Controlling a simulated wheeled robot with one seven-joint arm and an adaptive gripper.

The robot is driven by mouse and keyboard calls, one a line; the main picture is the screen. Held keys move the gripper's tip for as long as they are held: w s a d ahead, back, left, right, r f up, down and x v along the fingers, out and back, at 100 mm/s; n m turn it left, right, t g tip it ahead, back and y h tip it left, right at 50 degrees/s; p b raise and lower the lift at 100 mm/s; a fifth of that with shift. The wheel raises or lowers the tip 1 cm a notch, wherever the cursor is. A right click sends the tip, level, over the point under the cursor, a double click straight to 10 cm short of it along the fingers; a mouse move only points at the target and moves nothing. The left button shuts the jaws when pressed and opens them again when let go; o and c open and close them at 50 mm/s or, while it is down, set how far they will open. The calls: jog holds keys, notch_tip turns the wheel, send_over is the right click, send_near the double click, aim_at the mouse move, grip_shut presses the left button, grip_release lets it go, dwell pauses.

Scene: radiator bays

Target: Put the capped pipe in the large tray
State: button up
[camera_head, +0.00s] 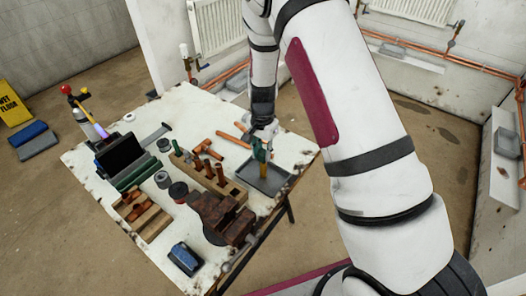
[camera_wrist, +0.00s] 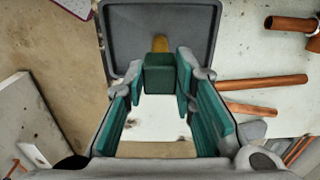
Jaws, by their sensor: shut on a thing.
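My gripper (camera_head: 262,148) is shut on the capped pipe, which has a dark green top and a brass-yellow lower part (camera_head: 263,172). The pipe points down, roughly upright, over the large dark grey tray (camera_head: 283,185) at the right edge of the workbench. I cannot tell whether its lower end touches the tray floor. In the wrist view, the green top (camera_wrist: 163,76) sits between my fingers and a bit of yellow shows beyond it, against the tray (camera_wrist: 123,45). The tray looks otherwise empty.
A wooden rack (camera_head: 236,190) with several upright pipes stands left of the tray, with a rusty vise (camera_head: 222,217) in front. Loose copper pipes (camera_wrist: 262,82) lie beside the tray.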

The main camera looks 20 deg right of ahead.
jog(key=shift+f, duration=0.15)
jog(key=o, duration=1)
jog(key=shift+o, duration=0.2)
jog(key=s+r+n+t+y+b, duration=0.15)
jog(key=s+r, duration=0.35)
jog(key=r, duration=0.9)
jog(key=s+r+n+t+h, duration=0.1)
jog(key=s+r+n, duration=0.3)
jog(key=r, duration=1)
jog(key=s+d+r+n+t, duration=0.1)
jog(key=s+r+n+t, duration=0.2)
jog(key=s, duration=1.3)
notch_tip(320, 180, up, 4)
jog(key=shift+s+r+n, duration=0.1)
jog(key=shift+s+n, duration=0.25)
jog(key=shift+n, duration=0.8)
jog(key=shift+d, duration=0.1)
